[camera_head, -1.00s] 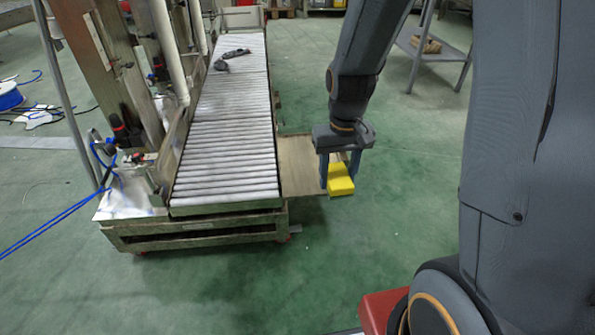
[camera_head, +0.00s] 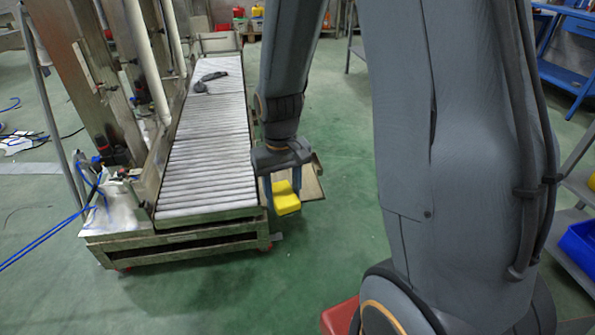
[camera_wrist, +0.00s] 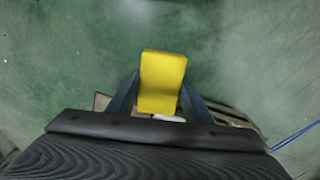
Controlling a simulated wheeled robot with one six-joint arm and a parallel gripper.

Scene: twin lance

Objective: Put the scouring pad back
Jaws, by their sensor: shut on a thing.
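The yellow scouring pad (camera_head: 286,199) is held between the fingers of my gripper (camera_head: 284,192) in the head view. In the wrist view the pad (camera_wrist: 162,82) sticks out between the two fingers of my gripper (camera_wrist: 158,100). It is clear of the floor, at the front right end of the roller conveyor (camera_head: 208,150). A flat brown board (camera_head: 312,187) beside the conveyor shows behind the gripper, partly hidden by it. I cannot tell the height of the pad over the floor.
A dark handheld tool (camera_head: 209,80) lies on the far part of the rollers. A metal frame with blue cables (camera_head: 45,240) stands at the left. A blue bin (camera_head: 580,245) is on a shelf at the right edge. The green floor (camera_head: 230,295) in front is clear.

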